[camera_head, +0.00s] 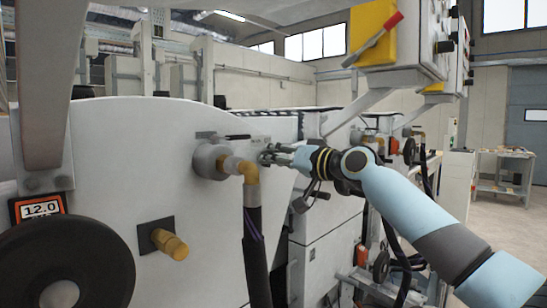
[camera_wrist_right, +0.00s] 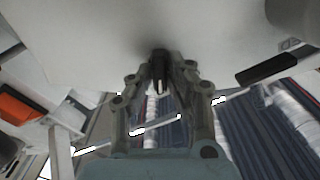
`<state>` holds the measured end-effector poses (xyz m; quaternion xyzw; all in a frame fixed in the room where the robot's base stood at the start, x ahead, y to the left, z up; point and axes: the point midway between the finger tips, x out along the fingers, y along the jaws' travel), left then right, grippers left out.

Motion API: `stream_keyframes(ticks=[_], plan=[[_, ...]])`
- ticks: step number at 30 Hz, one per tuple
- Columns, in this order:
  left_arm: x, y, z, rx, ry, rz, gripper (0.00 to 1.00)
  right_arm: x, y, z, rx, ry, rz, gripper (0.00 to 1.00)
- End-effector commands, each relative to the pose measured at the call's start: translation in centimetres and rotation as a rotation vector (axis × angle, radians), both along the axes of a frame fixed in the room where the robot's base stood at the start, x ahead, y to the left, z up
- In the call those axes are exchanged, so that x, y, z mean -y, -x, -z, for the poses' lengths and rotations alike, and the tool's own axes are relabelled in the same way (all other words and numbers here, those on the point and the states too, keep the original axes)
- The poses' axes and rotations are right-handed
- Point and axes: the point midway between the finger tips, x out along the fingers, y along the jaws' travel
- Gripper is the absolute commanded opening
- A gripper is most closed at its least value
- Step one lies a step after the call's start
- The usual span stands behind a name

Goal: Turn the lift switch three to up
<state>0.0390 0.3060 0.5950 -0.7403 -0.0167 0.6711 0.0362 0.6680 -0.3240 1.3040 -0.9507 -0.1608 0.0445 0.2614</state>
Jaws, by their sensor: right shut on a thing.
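My right gripper (camera_head: 268,155) reaches in from the right to the pale machine panel (camera_head: 130,140). Its fingers are closed at the panel face. In the right wrist view my right gripper (camera_wrist_right: 160,62) is shut on a small dark switch knob (camera_wrist_right: 158,80), with a pale mark on it, against the panel. I take this knob to be the lift switch; no label is readable. In the head view the fingers hide the knob. Which way the switch points I cannot tell. My left gripper is not in view.
A round fitting (camera_head: 208,161) with a brass elbow (camera_head: 245,170) and dark hose (camera_head: 256,250) sits just left of my gripper. A black bar (camera_wrist_right: 268,68) is on the panel nearby. A black handwheel (camera_head: 70,265) is at lower left. A control box (camera_head: 405,45) hangs above.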

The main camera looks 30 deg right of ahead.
Motion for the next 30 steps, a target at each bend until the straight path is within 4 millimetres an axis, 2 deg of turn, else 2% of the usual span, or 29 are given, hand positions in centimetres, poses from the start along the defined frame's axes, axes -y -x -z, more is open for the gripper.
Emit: stream_keyframes(ticks=[9,10,15,24,26,30], plan=[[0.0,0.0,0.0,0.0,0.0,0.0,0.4,0.0,0.0,0.1,-0.001,-0.004,0.0,0.0],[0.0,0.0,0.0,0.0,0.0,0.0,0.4,0.0,0.0,0.1,-0.001,-0.004,0.0,0.18],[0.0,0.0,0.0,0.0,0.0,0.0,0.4,0.0,0.0,0.0,-0.001,-0.003,0.0,0.38],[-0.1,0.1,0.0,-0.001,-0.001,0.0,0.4,0.1,0.3,0.0,-0.001,-0.001,0.001,0.38],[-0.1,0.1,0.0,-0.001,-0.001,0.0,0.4,0.4,0.8,0.1,-0.001,0.001,0.002,0.38],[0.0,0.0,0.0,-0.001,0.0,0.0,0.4,1.1,3.2,0.2,-0.003,0.006,-0.001,0.38]])
